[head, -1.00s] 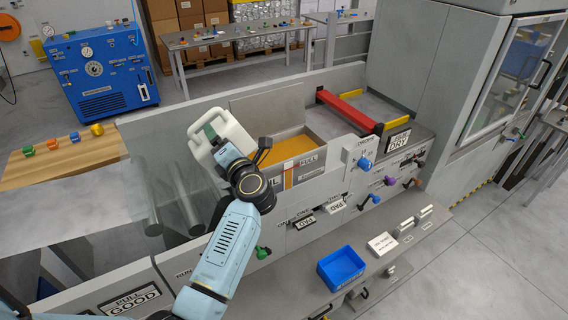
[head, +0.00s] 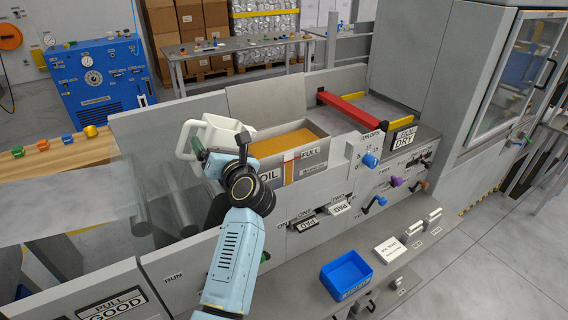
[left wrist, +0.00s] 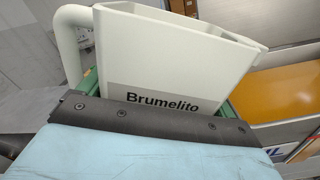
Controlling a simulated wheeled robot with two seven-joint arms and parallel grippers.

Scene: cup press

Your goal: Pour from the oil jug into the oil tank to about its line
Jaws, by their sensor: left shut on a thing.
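The oil jug (head: 219,131) is off-white with a looped handle on its left. It hangs tilted just left of the oil tank. In the left wrist view the jug (left wrist: 185,65) carries the label "Brumelito". My left gripper (head: 213,162) is shut on the jug's lower part; its greenish fingers show at the sides. The oil tank (head: 318,134) is an open grey box holding amber oil (head: 283,142). Its front has an "OIL" sign, an orange gauge strip (head: 289,168) and a "FULL" label (head: 311,152). No pouring stream is visible. My right gripper is out of view.
A red bar (head: 347,109) lies right of the tank. Knobs and labels, including a blue knob (head: 370,160), cover the front panel. A blue bin (head: 346,271) stands on the lower shelf. A clear guard and rollers (head: 165,195) are left of the jug.

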